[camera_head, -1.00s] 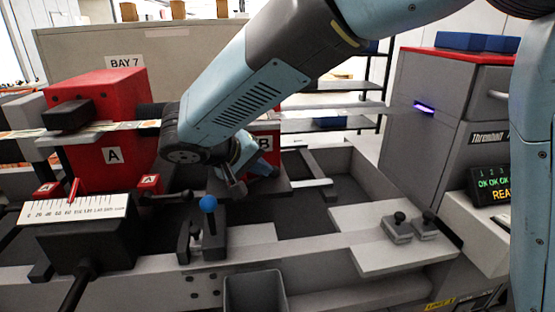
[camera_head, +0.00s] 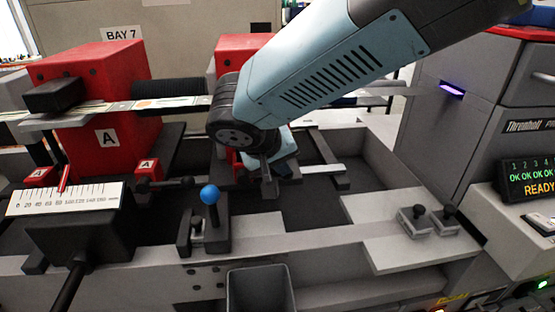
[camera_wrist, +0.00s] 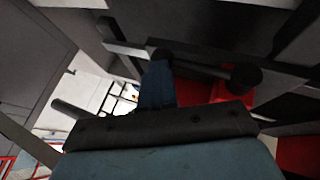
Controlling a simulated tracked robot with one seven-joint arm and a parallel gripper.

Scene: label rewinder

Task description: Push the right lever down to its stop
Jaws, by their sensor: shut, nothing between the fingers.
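My gripper (camera_head: 268,186) is shut and empty, pointing down over the dark bed of the machine, right of the blue-knobbed handle (camera_head: 210,195). In the wrist view, my gripper's blue fingers (camera_wrist: 157,80) are together. A dark rod with a round black knob (camera_wrist: 245,77) lies just beyond them, beside a red block (camera_wrist: 228,92); it may be the right lever, but I cannot tell for sure. Whether the fingers touch it is unclear. In the head view my arm hides that area; only a bit of small red block (camera_head: 236,160) shows. Another black lever (camera_head: 178,183) sits by a small red A block (camera_head: 148,168).
A large red A block (camera_head: 105,110) and white scale (camera_head: 65,199) stand at left. A second red block (camera_head: 240,50) is partly behind my arm. A grey bin (camera_head: 260,289) is in front. Two black-knobbed clamps (camera_head: 428,217) sit on the right plate.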

